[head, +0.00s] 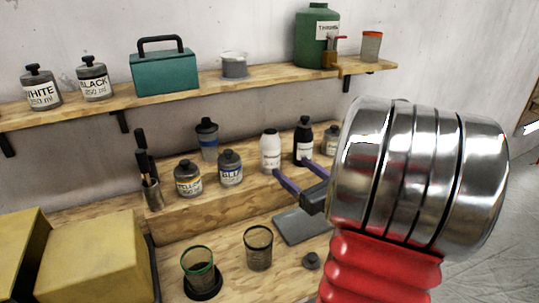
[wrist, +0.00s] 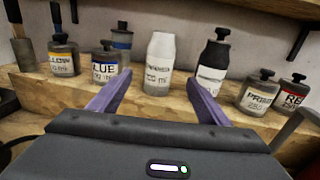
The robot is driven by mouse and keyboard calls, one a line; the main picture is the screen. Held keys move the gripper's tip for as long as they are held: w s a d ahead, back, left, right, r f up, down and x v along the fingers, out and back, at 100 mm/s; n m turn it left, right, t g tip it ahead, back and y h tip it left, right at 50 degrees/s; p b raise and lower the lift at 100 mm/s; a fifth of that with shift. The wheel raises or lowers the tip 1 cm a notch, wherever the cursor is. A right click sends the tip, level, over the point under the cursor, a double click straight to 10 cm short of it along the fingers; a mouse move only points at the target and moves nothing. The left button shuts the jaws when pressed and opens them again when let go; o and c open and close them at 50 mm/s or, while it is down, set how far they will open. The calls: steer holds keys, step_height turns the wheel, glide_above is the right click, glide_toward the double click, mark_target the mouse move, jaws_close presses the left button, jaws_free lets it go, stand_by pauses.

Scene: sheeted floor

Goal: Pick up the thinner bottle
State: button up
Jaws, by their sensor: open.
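A green jug (head: 317,40) on the upper shelf has a label that seems to begin "THIN". On the lower wooden step stand a white bottle (head: 270,151) and a black bottle with a white label (head: 303,141), their small print unreadable. In the wrist view the white bottle (wrist: 160,64) shows between my finger tips, farther off, and the black-capped bottle (wrist: 212,62) is beyond the right finger. My gripper (head: 289,165) is open and empty, its purple fingers pointing at the step; it also shows in the wrist view (wrist: 158,78).
Yellow (head: 188,178) and blue (head: 230,168) paint jars stand left of the white bottle. Primer (wrist: 258,92) and red (wrist: 290,94) jars stand to the right. The upper shelf (head: 200,90) overhangs the step. Two mesh cups and a grey plate (head: 300,226) lie in front.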

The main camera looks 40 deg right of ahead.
mark_target(276, 154)
steer(key=shift+w+d, duration=0.2)
steer(key=shift+w, duration=1.15)
steer(key=shift+w+d, duration=0.15)
steer(key=shift+w, duration=1.15)
steer(key=shift+w, duration=0.1)
steer(key=shift+w+d, duration=0.2)
steer(key=shift+w, duration=1.05)
steer(key=shift+w+d, duration=0.2)
steer(key=shift+w, duration=1)
steer(key=shift+c, duration=0.5)
steer(key=shift+r, duration=0.1)
steer(key=c, duration=1.4)
steer(key=shift+r, duration=0.1)
step_height(276, 154, up, 10)
steer(key=shift+f, duration=0.1)
